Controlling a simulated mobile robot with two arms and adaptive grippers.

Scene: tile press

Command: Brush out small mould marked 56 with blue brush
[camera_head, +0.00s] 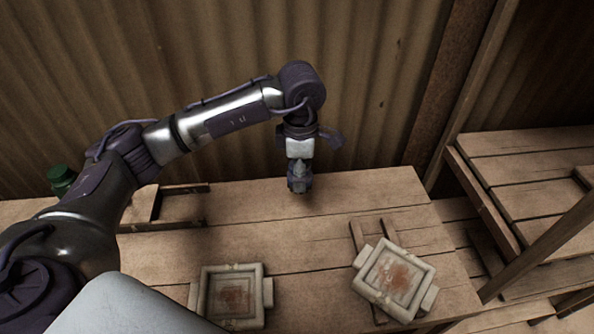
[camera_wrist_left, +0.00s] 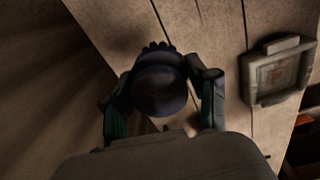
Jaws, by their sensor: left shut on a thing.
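My left gripper (camera_head: 299,182) points down above the back of the wooden table and is shut on a dark blue, rounded object. In the left wrist view this object (camera_wrist_left: 160,88) sits between the two fingers (camera_wrist_left: 163,100), with short dark bristle-like tips at its far end; it looks like the blue brush. Two pale square moulds with reddish-brown residue inside lie towards the front: one left (camera_head: 209,297), one right and turned askew (camera_head: 368,283). Both are apart from the gripper. No number is readable on either. One mould (camera_wrist_left: 254,92) shows at the right of the left wrist view. My right gripper is not in view.
A corrugated wall (camera_head: 375,70) stands close behind the table (camera_head: 300,235). A green-capped container (camera_head: 61,172) and a wooden frame (camera_head: 178,189) are at the left. Wooden slats (camera_head: 372,223) lie behind the right mould. Wooden shelving (camera_head: 525,155) stands right. The table middle is clear.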

